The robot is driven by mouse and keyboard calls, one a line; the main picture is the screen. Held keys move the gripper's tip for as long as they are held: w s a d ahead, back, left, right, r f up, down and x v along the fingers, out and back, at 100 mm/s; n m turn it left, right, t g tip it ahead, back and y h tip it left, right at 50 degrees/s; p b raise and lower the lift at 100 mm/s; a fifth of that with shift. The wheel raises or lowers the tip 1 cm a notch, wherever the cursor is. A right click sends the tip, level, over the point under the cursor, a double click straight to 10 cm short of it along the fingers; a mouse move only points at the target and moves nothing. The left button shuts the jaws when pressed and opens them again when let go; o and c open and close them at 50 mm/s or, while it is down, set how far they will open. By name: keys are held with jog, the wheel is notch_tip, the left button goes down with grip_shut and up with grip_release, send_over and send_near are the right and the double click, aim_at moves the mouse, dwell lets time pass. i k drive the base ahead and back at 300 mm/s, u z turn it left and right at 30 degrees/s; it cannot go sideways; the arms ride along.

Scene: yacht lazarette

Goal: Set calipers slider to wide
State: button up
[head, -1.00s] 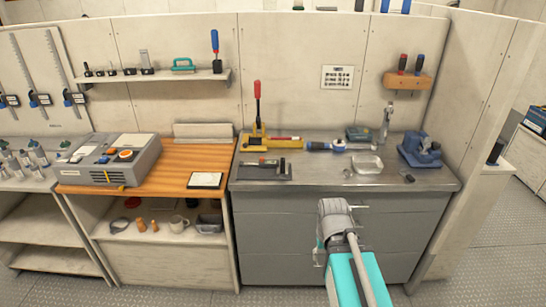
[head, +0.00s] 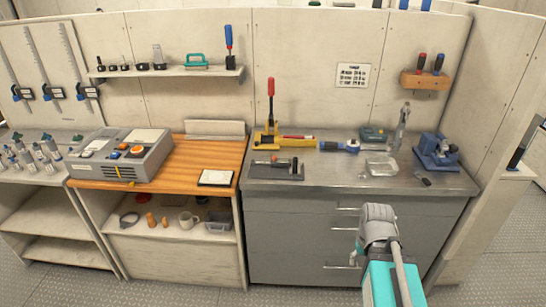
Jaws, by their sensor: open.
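Three long grey calipers hang upright side by side on a pale board at the far left. They are the left caliper (head: 8,70), the middle caliper (head: 39,55) and the right caliper (head: 72,55). Each has a dark and blue slider block low on its beam, such as the right slider (head: 88,92). Which one the task means cannot be told.
A wooden-topped bench (head: 215,156) with a grey instrument box (head: 150,160) stands left of centre. A steel-topped cabinet (head: 335,180) holds a yellow-based tool (head: 285,141) and a blue vise (head: 436,150). A shelf unit (head: 45,215) stands below the calipers. The floor (head: 190,293) in front looks clear.

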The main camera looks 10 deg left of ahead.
aim_at(275, 163)
jog(key=z, duration=0.1)
jog(key=i, duration=0.75)
jog(key=u, duration=0.85)
